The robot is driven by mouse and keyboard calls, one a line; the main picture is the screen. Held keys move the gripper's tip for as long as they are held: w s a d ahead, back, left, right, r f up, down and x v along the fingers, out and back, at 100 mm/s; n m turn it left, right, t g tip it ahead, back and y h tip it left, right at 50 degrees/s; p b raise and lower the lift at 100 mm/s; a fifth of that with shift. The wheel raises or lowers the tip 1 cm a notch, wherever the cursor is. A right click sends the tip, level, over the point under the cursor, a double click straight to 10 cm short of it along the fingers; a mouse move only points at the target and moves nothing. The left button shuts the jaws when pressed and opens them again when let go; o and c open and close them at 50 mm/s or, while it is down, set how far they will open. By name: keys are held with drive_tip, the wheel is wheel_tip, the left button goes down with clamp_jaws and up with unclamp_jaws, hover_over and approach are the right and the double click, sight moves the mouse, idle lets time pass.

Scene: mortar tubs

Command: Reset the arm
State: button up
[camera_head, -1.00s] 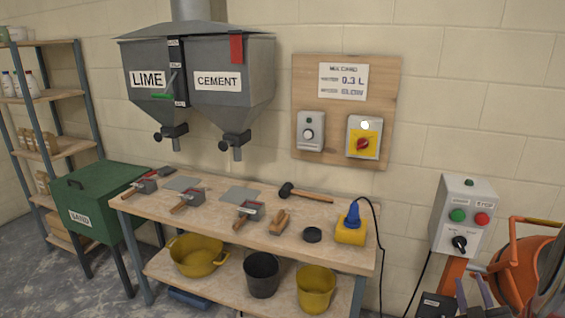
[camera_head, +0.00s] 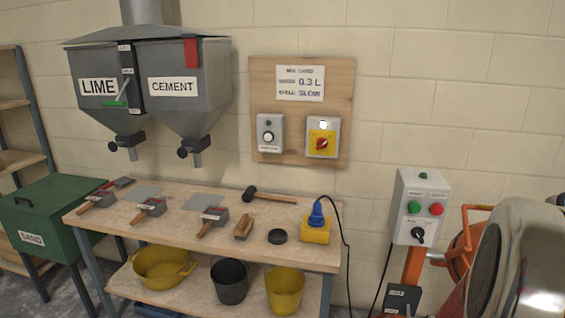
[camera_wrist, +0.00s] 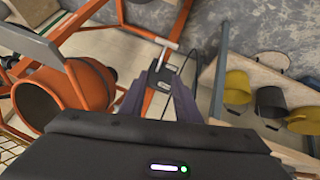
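My gripper (camera_wrist: 157,98) shows only in the wrist view. Its two dark purple fingers stand apart, and I see nothing held between them. Past the fingers, a small dark box with a light plate (camera_wrist: 160,77) sits low on an orange frame.
The orange mixer drum (camera_wrist: 72,98) is left of my gripper in the wrist view; the mixer (camera_head: 515,262) stands at the right in the head view. The workbench (camera_head: 150,222) holds several tools, with yellow tubs (camera_head: 160,268) and a black bucket (camera_head: 230,282) below. Speckled floor (camera_wrist: 215,25) shows beyond.

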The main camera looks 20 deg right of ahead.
drive_tip(key=s+a+r+n+y, duration=0.1)
drive_tip(key=a+r+y, duration=0.1)
drive_tip(key=a+r, duration=0.4)
drive_tip(key=s+a+r+n+y, duration=0.1)
drive_tip(key=a+r, duration=0.6)
drive_tip(key=a, duration=1)
drive_tip(key=s+a+r+n+y, duration=0.2)
drive_tip(key=a+r, duration=0.5)
drive_tip(key=a, duration=0.4)
drive_tip(key=shift+a+r+y, duration=0.2)
drive_tip(key=shift+a+y, duration=0.1)
drive_tip(key=shift+a, duration=0.1)
